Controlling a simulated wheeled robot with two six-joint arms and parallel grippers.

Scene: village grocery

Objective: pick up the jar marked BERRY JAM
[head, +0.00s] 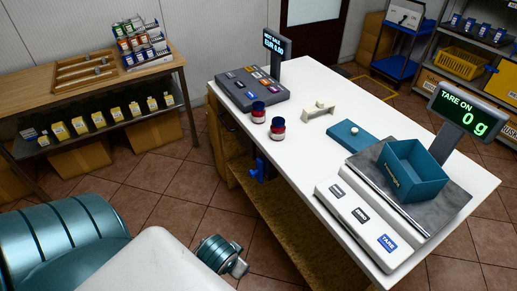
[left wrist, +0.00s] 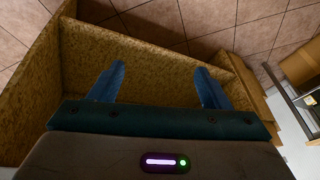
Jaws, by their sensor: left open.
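Two small jars with dark blue lids and reddish bodies stand upright on the white counter: one jar (head: 258,113) farther back and one jar (head: 278,129) nearer. Their labels are too small to read, so I cannot tell which is BERRY JAM. My left gripper (left wrist: 160,83) is open and empty in the left wrist view, its two blue fingers apart over the chipboard shelving. Neither jar shows in that view. My right gripper is not in view.
The white counter (head: 335,150) also holds a till (head: 250,90), a cream holder (head: 318,109), a blue block (head: 351,136) and a scale (head: 375,215) with a teal box (head: 413,171) on it. Chipboard shelving (head: 270,215) lies under the counter. A wooden table (head: 30,97) stands left across clear tiled floor.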

